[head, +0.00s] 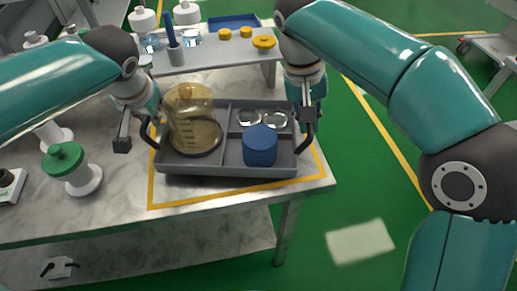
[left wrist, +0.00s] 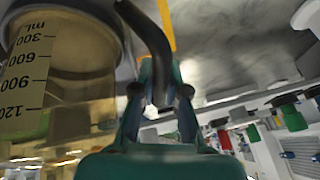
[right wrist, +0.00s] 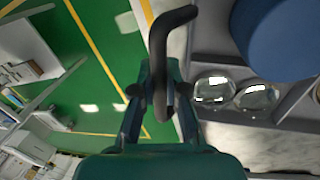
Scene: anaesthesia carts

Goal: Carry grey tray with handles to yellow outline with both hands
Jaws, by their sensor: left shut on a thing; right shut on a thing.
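The grey tray with handles (head: 215,168) is over the yellow outline (head: 235,200) at the table's front right corner. The outline shows beyond its left, front and right sides. I cannot tell whether the tray touches the tabletop. It holds an amber beaker (head: 193,125), a blue cup-like object (head: 260,146) and two clear glass dishes (head: 274,121). My left gripper (head: 140,120) is shut on the left black handle, which also shows in the left wrist view (left wrist: 150,35). My right gripper (head: 305,112) is shut on the right black handle, seen in the right wrist view (right wrist: 160,50).
A raised shelf (head: 215,55) with bottles, yellow caps and a blue tray (head: 233,22) stands behind. A green-capped bottle (head: 72,168) stands on the table at left. The table's right edge (head: 328,178) is close to the tray, with green floor beyond.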

